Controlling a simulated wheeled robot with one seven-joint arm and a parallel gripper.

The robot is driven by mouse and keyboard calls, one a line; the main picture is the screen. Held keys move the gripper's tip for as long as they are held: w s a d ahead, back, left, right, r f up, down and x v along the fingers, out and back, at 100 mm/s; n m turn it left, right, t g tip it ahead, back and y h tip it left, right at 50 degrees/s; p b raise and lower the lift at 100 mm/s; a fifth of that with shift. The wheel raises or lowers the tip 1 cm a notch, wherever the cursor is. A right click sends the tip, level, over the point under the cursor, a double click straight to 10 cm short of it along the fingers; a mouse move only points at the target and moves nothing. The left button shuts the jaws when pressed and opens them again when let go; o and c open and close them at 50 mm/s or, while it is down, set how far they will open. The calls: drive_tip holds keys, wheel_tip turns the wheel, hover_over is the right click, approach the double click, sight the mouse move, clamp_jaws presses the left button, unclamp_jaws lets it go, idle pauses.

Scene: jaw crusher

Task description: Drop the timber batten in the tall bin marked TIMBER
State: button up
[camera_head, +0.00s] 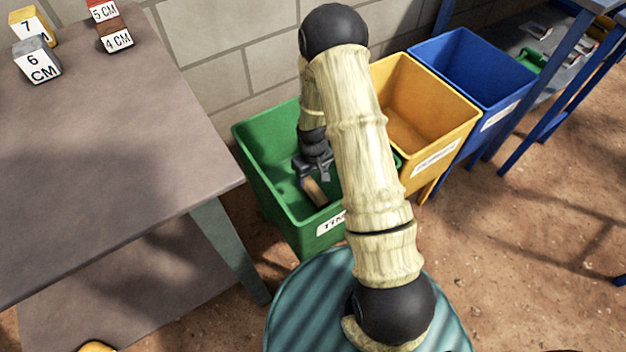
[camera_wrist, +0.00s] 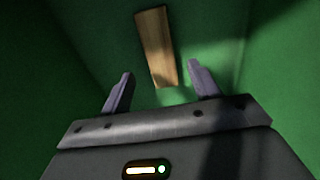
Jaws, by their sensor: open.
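The timber batten (camera_wrist: 156,45) is a short brown wooden piece inside the green bin. It also shows in the head view (camera_head: 314,192), just below my gripper (camera_head: 312,174). In the wrist view my gripper (camera_wrist: 158,80) is open, with a finger on either side and clear gaps to the batten. The batten lies beyond the fingertips, touching neither. I cannot tell whether it rests on the bin floor or is in the air. The tall green bin (camera_head: 268,178) has a white label, partly hidden by my arm, with "TIM" readable. My gripper is down inside this bin.
A yellow bin (camera_head: 455,125) and a blue bin (camera_head: 515,75) stand to the right of the green one. A grey table (camera_head: 110,150) on the left bears several numbered blocks (camera_head: 42,62). A block wall (camera_head: 225,45) stands behind. A blue-framed bench (camera_head: 580,60) is at far right.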

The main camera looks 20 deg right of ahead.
wheel_tip(320, 180, up, 6)
drive_tip(key=shift+f+p, duration=0.15)
drive_tip(key=shift+p, duration=0.75)
wheel_tip(320, 180, up, 13)
drive_tip(key=m+t, duration=0.1)
drive_tip(key=m, duration=0.1)
hover_over(313, 189)
drive_tip(key=s, duration=0.5)
drive_tip(key=s+r+m+t, duration=0.1)
drive_tip(key=s+r, duration=0.8)
drive_tip(key=shift+s+m+t, duration=0.25)
drive_tip(key=shift+m+t, duration=0.05)
drive_tip(key=w+p+v, duration=0.2)
drive_tip(key=p+v, duration=1)
drive_tip(key=w+r+p+v, duration=0.1)
drive_tip(key=w+p+v, duration=0.2)
drive_tip(key=p+v, duration=0.9)
drive_tip(key=w+r+p+v, duration=0.1)
drive_tip(key=w+p+v, duration=0.2)
drive_tip(key=p+v, duration=1)
drive_tip(key=shift+w+p, duration=0.15)
drive_tip(key=shift+p, duration=0.3)
